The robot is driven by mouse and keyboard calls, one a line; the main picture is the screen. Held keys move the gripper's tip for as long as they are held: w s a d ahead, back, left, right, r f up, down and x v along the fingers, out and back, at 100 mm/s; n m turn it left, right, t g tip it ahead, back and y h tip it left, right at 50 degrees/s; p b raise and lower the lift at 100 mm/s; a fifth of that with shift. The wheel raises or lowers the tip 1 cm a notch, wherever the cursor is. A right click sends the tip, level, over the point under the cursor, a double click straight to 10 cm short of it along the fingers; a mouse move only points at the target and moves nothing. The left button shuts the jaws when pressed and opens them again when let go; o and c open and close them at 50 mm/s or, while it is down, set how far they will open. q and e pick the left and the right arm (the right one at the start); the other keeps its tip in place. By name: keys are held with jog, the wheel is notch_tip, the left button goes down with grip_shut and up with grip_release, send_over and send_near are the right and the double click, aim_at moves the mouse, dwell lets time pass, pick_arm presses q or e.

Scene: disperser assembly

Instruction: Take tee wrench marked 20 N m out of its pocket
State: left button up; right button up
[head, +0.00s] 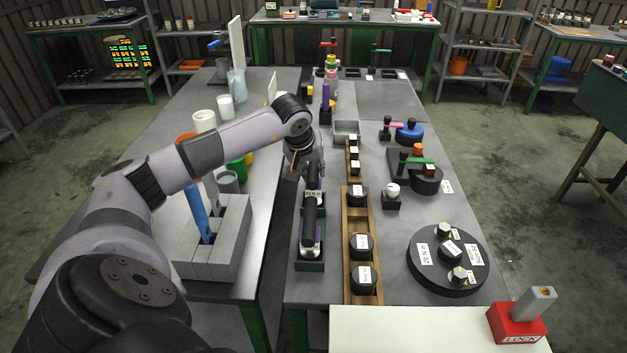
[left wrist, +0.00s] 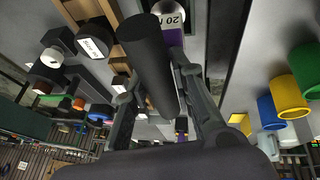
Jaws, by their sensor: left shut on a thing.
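The tee wrench (head: 310,228) has a thick black bar and a white label that reads 20 N m. In the head view the bar lies over a dark green pocket block (head: 309,266); whether its lower part is inside the pocket is hidden. My left gripper (head: 306,178) reaches down from above at the far end of the bar. In the left wrist view the black bar of the tee wrench (left wrist: 152,62) runs between the two fingers of my left gripper (left wrist: 155,85), which are shut on it. A purple part shows by the label. My right gripper is not in view.
A wooden rack (head: 347,283) with black round pieces stands close on the right. A round black plate (head: 447,279) with labelled pieces lies further right. A grey block (head: 212,265) with a blue-handled tool stands on the left table, across a gap.

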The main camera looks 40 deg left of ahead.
pick_arm(q)
grip_shut()
jog(key=shift+r, duration=0.2)
dwell(0.3)
